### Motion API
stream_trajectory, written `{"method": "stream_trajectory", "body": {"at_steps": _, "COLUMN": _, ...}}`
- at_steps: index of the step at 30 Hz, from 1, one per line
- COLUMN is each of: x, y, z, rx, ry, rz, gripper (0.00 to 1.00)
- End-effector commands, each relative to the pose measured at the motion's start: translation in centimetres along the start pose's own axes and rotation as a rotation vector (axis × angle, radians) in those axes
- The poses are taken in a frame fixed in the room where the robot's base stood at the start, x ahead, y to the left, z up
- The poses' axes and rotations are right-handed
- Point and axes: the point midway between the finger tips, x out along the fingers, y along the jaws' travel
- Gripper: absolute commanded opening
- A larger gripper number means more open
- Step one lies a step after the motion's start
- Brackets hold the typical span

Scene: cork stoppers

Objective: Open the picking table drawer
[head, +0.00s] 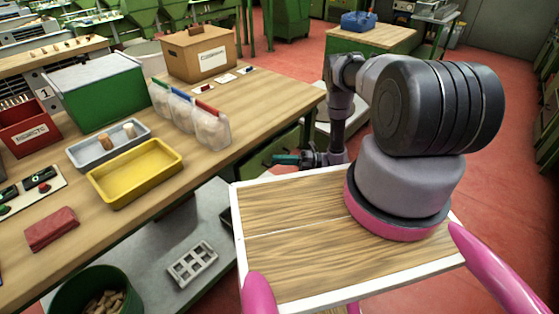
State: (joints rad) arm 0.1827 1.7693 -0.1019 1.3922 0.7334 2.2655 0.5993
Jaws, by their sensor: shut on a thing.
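The picking table (228,147) has a wooden top and runs along the left and middle of the head view. Its green drawer front (257,160) shows below the right-hand edge of the top, partly hidden by my gripper and tray. My gripper (283,159), with teal fingertips, is at this front, shut on what appears to be the drawer handle. The handle itself is too small and covered to see clearly. I cannot tell how far the drawer stands out.
On the tabletop are a yellow tray (135,176), a grey tray with corks (84,155), clear bins (211,130), a cardboard box (199,55) and a green box (93,90). A grey mold (191,264) lies on the lower shelf. Red floor (301,65) is open beyond the table.

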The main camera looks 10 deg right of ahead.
Motion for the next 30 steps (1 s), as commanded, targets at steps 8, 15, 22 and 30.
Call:
{"method": "stream_trajectory", "body": {"at_steps": 8, "x": -2.3, "y": 0.5, "z": -2.1, "rx": 0.003, "ry": -0.005, "rz": -0.003, "gripper": 0.0}}
{"method": "stream_trajectory", "body": {"at_steps": 15, "x": -6.2, "y": 1.5, "z": -5.9, "rx": 0.002, "ry": -0.007, "rz": -0.003, "gripper": 0.0}}
{"method": "stream_trajectory", "body": {"at_steps": 22, "x": -9.8, "y": 2.5, "z": -9.6, "rx": 0.002, "ry": -0.005, "rz": -0.002, "gripper": 0.0}}
{"method": "stream_trajectory", "body": {"at_steps": 30, "x": -12.6, "y": 3.2, "z": -12.4, "rx": 0.0, "ry": -0.003, "rz": -0.002, "gripper": 0.0}}
